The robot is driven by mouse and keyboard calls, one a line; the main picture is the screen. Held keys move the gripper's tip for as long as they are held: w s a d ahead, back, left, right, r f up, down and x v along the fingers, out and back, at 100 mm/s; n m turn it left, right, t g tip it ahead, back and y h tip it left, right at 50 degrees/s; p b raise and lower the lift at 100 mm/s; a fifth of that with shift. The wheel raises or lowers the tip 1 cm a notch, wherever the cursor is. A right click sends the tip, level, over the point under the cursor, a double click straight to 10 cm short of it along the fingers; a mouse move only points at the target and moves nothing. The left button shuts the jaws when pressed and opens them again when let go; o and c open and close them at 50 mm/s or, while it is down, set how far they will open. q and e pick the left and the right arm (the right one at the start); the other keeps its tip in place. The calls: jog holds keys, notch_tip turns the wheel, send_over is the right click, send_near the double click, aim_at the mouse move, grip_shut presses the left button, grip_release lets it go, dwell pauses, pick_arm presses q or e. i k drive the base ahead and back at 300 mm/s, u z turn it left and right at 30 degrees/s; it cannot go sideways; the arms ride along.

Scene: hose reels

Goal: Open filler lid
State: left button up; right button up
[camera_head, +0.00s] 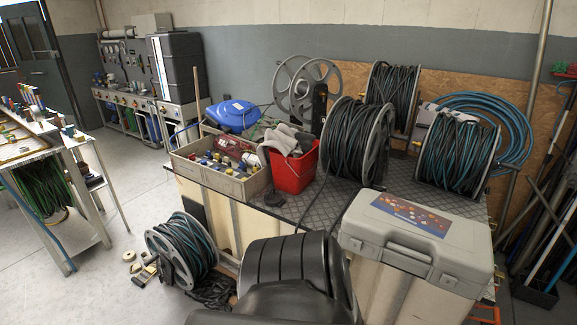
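I cannot make out a filler lid with certainty in the head view. A blue, rounded, lid-like object (233,115) lies at the back left of the dark-topped workbench (290,208); it looks closed, but I cannot tell what it belongs to. Neither of my grippers is in view.
Hose reels stand on the bench (357,140); another is on the floor (182,250). A red bucket (293,172), parts crate (205,178) and grey case (415,240) are on the bench. A black ribbed, seat-like shape (290,268) fills the front. Floor at left is partly clear.

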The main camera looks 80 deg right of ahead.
aim_at(269, 197)
jog(key=z, duration=3.3)
jog(key=i, duration=1.65)
